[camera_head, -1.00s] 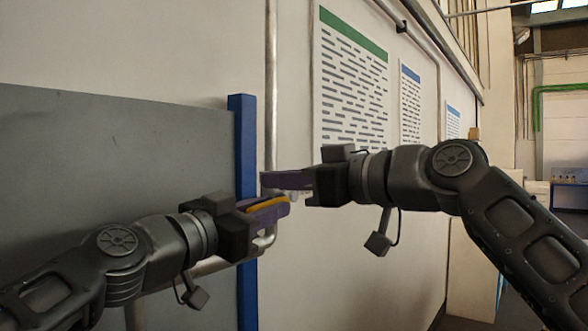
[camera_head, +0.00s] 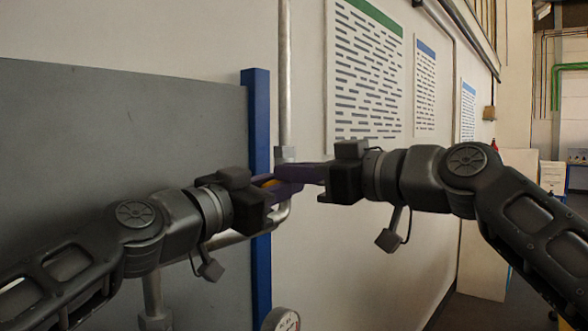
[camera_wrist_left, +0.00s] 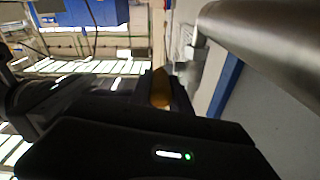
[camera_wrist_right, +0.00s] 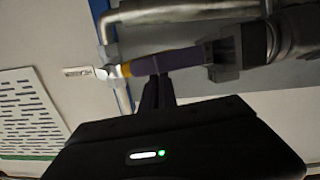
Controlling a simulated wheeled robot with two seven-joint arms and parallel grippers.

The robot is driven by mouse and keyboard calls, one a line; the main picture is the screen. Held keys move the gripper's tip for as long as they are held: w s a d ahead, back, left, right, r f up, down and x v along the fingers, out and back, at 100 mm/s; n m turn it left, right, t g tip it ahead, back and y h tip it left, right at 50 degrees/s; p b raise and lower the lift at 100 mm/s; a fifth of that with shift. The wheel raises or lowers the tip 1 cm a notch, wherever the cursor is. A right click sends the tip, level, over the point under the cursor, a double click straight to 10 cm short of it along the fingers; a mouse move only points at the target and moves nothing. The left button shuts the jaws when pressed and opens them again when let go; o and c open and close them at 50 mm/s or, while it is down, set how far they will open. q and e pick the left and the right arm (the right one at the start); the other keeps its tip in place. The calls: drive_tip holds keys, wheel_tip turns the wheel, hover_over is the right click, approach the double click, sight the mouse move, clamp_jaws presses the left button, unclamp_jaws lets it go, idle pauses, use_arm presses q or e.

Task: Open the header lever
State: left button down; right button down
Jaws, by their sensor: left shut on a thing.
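The header lever has an orange grip (camera_head: 268,183), mostly hidden by my fingers in the head view. The orange shows between the left fingers in the left wrist view (camera_wrist_left: 160,88) and at their tip in the right wrist view (camera_wrist_right: 126,70). My left gripper (camera_head: 284,183) is shut on the lever beside the vertical pipe. My right gripper (camera_head: 300,173) reaches in from the right, its fingertips close to the left ones. Its fingers look together in the right wrist view (camera_wrist_right: 158,92), with nothing seen between them. Whether it touches the lever is hidden.
A vertical pipe (camera_head: 285,80) with a grey fitting (camera_head: 285,153) runs down the wall behind the grippers. A blue post (camera_head: 257,115) and grey panel (camera_head: 120,130) stand left. A round gauge (camera_head: 282,320) shows below. Posters (camera_head: 368,75) hang on the wall at right.

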use_arm(q)
drive_tip(key=shift+s+r, duration=0.1)
drive_tip(key=shift+r, duration=0.1)
use_arm(e)
drive_tip(key=shift+w+f, duration=0.25)
drive_tip(key=shift+f, duration=0.5)
use_arm(q)
drive_tip(key=c, duration=1.2)
unclamp_jaws()
drive_tip(key=shift+s+r, duration=0.1)
drive_tip(key=shift+r, duration=0.05)
drive_tip(key=shift+c, duration=0.2)
drive_tip(key=shift+o, duration=0.2)
drive_tip(key=shift+d+r, duration=0.1)
use_arm(e)
drive_tip(key=shift+w, duration=0.2)
use_arm(q)
drive_tip(key=shift+s, duration=0.15)
use_arm(e)
drive_tip(key=shift+f, duration=0.1)
use_arm(q)
drive_tip(key=v, duration=0.7)
drive_tip(key=shift+a, duration=0.25)
drive_tip(key=shift+a+f, duration=0.25)
drive_tip(key=shift+f, duration=0.25)
use_arm(e)
drive_tip(key=shift+s+r, duration=0.15)
drive_tip(key=shift+r, duration=0.15)
